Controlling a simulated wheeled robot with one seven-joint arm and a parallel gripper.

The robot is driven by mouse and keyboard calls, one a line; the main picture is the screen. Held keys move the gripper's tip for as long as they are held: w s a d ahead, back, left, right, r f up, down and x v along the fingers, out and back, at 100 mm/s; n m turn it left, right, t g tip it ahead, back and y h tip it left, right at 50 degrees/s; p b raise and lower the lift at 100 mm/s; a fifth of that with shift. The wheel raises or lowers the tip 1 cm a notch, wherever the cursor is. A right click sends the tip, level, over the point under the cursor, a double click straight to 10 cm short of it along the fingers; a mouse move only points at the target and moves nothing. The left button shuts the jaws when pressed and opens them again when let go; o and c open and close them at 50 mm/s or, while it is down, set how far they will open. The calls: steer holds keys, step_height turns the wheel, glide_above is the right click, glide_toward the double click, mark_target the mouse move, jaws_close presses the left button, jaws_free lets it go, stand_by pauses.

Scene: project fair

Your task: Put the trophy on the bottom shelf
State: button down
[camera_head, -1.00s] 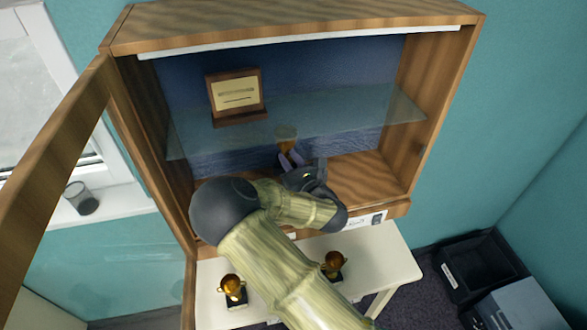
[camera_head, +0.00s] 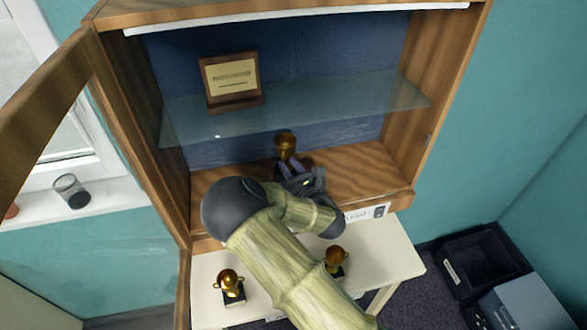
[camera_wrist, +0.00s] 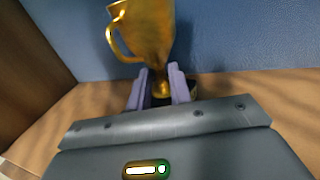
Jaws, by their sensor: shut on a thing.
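The gold trophy (camera_head: 286,144) is inside the wooden cabinet, over the bottom shelf (camera_head: 350,177) and below the glass shelf. My gripper (camera_head: 290,164) reaches in from the front and is shut on the trophy. In the wrist view the purple fingers (camera_wrist: 158,88) close around the lower part of the trophy (camera_wrist: 146,32), which looks upright with its handle to the left. The dark base shows partly behind the fingers. Whether the base touches the shelf, I cannot tell.
The glass shelf (camera_head: 350,108) above holds a wooden plaque (camera_head: 231,81). The cabinet door (camera_head: 45,115) stands open at left. Two more trophies, one at left (camera_head: 229,284) and one at right (camera_head: 335,260), stand on the white table (camera_head: 385,255). The bottom shelf is clear at right.

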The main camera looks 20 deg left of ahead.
steer(key=shift+s+r, duration=0.1)
steer(key=shift+r, duration=0.05)
steer(key=shift+a, duration=0.1)
steer(key=shift+f, duration=0.25)
steer(key=c, duration=1.3)
jaws_free()
steer(key=shift+r, duration=0.1)
